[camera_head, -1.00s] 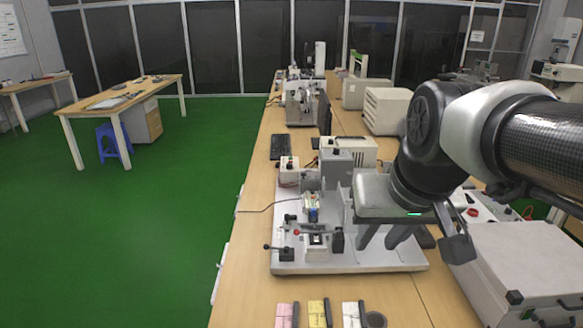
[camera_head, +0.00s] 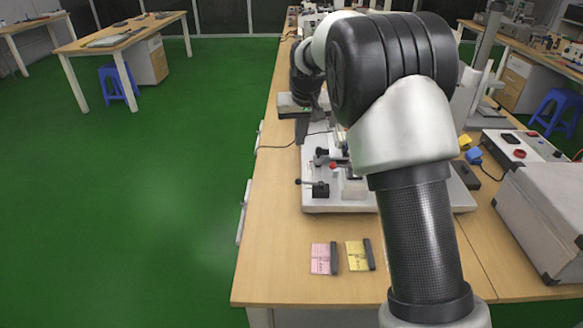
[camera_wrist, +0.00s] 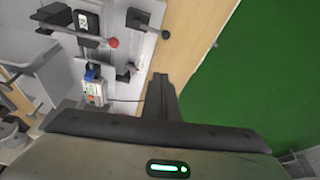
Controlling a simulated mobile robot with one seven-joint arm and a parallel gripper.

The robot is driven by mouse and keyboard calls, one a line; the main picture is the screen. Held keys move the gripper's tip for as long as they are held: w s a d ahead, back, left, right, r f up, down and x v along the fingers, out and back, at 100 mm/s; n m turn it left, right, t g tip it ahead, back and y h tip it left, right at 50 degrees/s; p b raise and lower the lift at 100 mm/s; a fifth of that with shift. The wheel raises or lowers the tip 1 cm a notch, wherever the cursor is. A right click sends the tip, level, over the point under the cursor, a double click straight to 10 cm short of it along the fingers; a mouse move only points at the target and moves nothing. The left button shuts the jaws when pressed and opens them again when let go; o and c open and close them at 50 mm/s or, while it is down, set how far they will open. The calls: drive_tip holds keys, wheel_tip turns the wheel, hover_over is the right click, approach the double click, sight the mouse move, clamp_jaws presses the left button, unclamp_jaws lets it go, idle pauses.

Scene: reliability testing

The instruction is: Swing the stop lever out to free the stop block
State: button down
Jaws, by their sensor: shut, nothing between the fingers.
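The fixture's pale base plate (camera_head: 335,206) stands on the bench, partly hidden by my arm. At its near left corner, a lever with a black ball knob (camera_head: 298,181) sticks out leftward from a dark block (camera_head: 320,189). A red knob (camera_head: 333,166) is just behind. In the wrist view the black knob (camera_wrist: 166,34) and red knob (camera_wrist: 113,43) are at the top, with another small dark lever part (camera_wrist: 127,72) lower. I cannot tell which part is the stop block. My gripper (camera_wrist: 162,82) is shut and empty, its fingers over the plate's edge beside the dark lever part.
Pink (camera_head: 323,258) and yellow (camera_head: 359,255) note pads lie in front of the fixture. A grey case (camera_head: 545,205) stands at the right. A thin cable (camera_head: 275,146) crosses the bench's left edge. Green floor (camera_head: 150,200) is open at the left.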

drive_tip(key=shift+w+a+f, duration=0.3)
drive_tip(key=shift+w+f, duration=0.05)
drive_tip(key=shift+f, duration=0.1)
drive_tip(key=b, duration=0.1)
hover_over(310, 183)
drive_tip(key=w+a, duration=0.4)
drive_tip(key=w, duration=0.1)
wheel_tip(310, 183, down, 9)
drive_tip(key=s+f, duration=0.1)
drive_tip(key=s+f+b, duration=0.1)
drive_tip(key=s, duration=0.1)
drive_tip(key=shift+s+d+f, duration=0.1)
drive_tip(key=shift+s, duration=0.15)
